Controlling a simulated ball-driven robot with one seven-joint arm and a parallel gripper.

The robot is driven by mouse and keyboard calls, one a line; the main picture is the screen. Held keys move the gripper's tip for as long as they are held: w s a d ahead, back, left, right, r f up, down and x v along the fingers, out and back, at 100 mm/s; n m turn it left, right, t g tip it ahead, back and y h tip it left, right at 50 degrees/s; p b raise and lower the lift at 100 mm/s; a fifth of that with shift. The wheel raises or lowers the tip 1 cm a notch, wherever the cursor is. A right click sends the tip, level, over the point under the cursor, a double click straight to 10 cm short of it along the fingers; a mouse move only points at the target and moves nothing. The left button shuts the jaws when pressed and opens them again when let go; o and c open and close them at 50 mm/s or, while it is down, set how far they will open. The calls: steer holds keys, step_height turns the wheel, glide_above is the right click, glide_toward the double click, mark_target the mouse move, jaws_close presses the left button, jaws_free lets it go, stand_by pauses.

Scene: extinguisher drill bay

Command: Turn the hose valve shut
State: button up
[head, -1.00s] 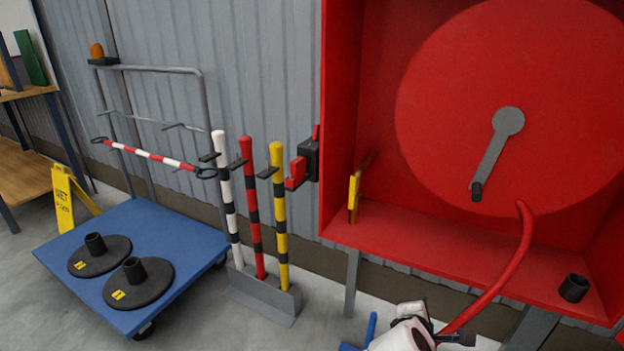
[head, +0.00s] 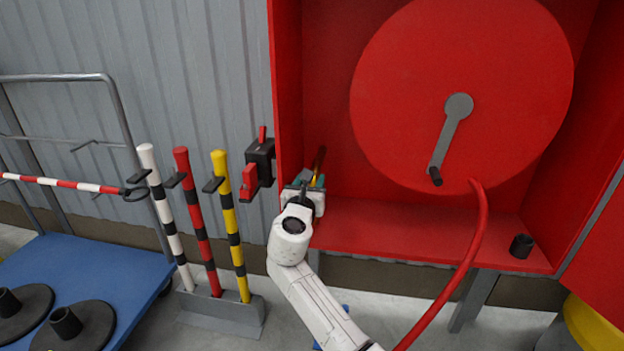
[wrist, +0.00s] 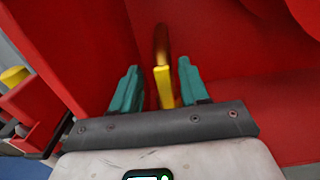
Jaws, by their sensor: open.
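The hose valve sits inside the red cabinet near its left wall. Its brass-coloured part (head: 320,158) shows above my gripper in the head view, but the rest is mostly hidden by the gripper. In the wrist view the yellow valve lever (wrist: 164,86) points toward me, with the brass part behind it. My gripper (head: 311,181) is at the valve, its jaws open. In the wrist view its two teal fingers (wrist: 157,68) stand on either side of the yellow lever, with a visible gap on each side.
The red hose reel (head: 500,90) with its grey crank (head: 450,135) fills the cabinet (head: 420,232) to the right. A red and black box (head: 260,162) is on the wall just left of the cabinet. Striped posts (head: 229,225) and a blue cart (head: 95,262) stand further left.

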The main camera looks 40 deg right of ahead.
steer(key=shift+b+x, duration=0.4)
steer(key=shift+x, duration=1.55)
steer(key=shift+s, duration=0.1)
steer(key=shift+c, duration=0.2)
jaws_close()
